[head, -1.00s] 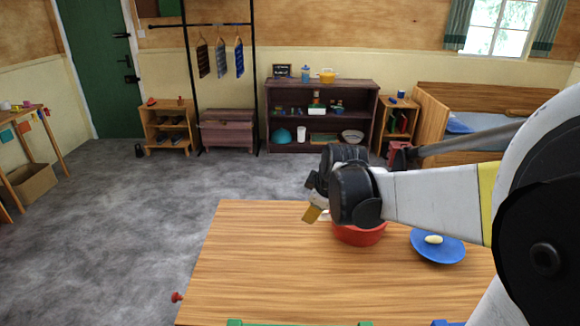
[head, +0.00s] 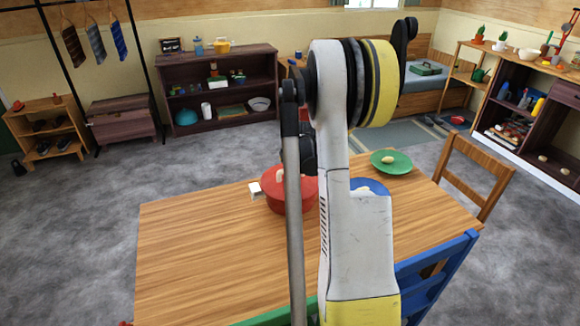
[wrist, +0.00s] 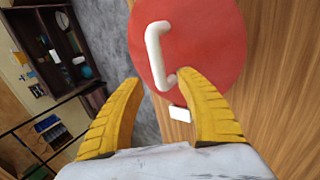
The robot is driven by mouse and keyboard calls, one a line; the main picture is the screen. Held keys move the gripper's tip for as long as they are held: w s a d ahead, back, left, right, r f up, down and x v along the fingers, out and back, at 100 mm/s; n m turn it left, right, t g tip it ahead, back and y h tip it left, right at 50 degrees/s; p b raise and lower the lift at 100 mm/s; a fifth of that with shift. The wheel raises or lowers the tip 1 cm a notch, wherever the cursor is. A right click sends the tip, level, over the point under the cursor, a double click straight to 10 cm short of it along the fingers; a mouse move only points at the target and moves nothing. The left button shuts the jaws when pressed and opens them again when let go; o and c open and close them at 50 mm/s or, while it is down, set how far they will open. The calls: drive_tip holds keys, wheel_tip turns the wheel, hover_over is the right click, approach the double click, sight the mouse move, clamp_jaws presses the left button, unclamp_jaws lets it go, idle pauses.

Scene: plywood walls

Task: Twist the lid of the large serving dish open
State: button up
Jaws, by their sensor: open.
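The large serving dish (head: 276,196) is red and stands on the wooden table, partly hidden behind my arm in the head view. Its round red lid (wrist: 212,45) fills the upper middle of the wrist view and appears to be on. A white bar handle (wrist: 155,50) crosses the lid. My gripper (wrist: 158,80) is open, with two yellow fingers pointing at the lid. The handle lies ahead of and between the fingertips, its near end close to the right finger. I see no grip on it. A small white piece (wrist: 180,113) shows at the dish's edge.
The wooden table (head: 190,250) is clear left of the dish. A blue plate (head: 368,186) and a green plate (head: 391,162) with a pale item stand to the right. A blue chair (head: 440,270) and a wooden chair (head: 467,175) stand at the table's right side.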

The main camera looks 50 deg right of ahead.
sight(286, 171)
drive_tip(key=b+x, duration=0.1)
drive_tip(key=x, duration=0.3)
clamp_jaws()
drive_tip(key=shift+s+n+y, duration=0.25)
drive_tip(key=shift+n+y, duration=0.25)
drive_tip(key=shift+n, duration=0.6)
drive_tip(key=shift+a+n+t, duration=0.15)
drive_tip(key=shift+n+t, duration=0.15)
